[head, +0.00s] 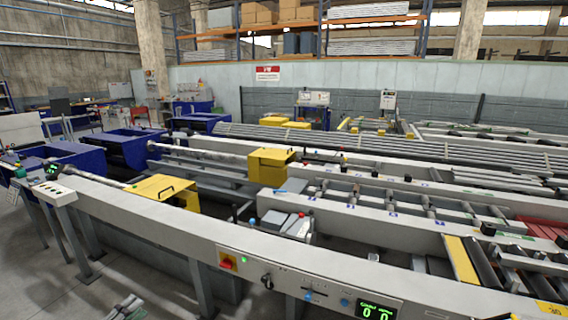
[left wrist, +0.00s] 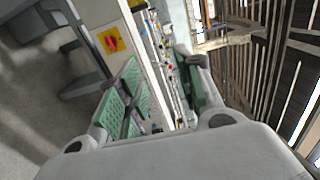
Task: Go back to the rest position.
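My left gripper (head: 127,308) shows at the bottom edge of the head view, low in front of the long runout table (head: 160,218). Its tips point away from me. In the left wrist view the two fingers of this gripper (left wrist: 160,75) with green pads stand apart. Nothing is between the pads; the table and its machinery show through the gap. My right gripper is in neither view.
The table's front rail carries a red-and-yellow switch (head: 227,260), a black knob (head: 267,281) and a green display (head: 376,311). Yellow boxes (head: 167,190) sit on the machinery behind. Grey floor (head: 60,290) is open at the lower left.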

